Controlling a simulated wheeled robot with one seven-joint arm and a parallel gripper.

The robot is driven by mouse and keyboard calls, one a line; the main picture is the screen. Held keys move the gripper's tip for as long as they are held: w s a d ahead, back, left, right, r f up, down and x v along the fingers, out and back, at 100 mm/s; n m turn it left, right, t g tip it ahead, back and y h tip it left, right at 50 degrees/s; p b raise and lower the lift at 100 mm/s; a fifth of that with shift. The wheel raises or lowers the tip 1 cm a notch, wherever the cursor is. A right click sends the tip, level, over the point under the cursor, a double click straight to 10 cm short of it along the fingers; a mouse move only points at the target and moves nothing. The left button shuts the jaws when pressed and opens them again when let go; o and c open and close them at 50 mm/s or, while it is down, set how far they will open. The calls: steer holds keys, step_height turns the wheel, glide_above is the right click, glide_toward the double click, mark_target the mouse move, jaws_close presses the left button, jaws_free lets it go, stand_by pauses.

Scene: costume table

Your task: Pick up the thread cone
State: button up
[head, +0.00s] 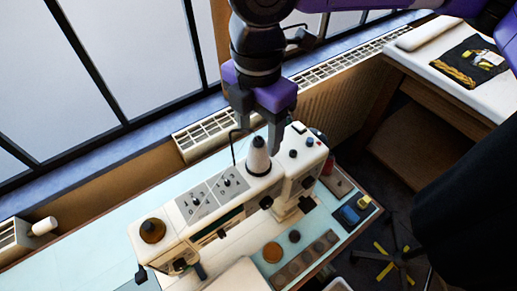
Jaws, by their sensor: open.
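A pale thread cone (258,161) with a dark tip stands upright on top of the white sewing machine (222,222), near its right end. My gripper (259,137) points down from above with its purple and dark fingers apart. One finger is to the left of the cone's tip and the other to the right. The cone's base is clear below the fingers. I cannot tell from this single view whether either finger touches the cone or stands a little nearer or farther.
A brown-gold spool (152,231) sits on the machine's left end. Knobs rise to the right of the cone. A radiator (325,110) and window stand behind. A tray of round pieces (306,260) and a blue item (349,214) lie in front.

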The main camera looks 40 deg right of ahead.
steer(key=shift+f, duration=1.35)
steer(key=shift+c, duration=0.5)
jaws_close()
steer(key=shift+r, duration=0.2)
step_height(320, 180, up, 20)
steer(key=b, duration=0.2)
steer(key=shift+f, duration=0.15)
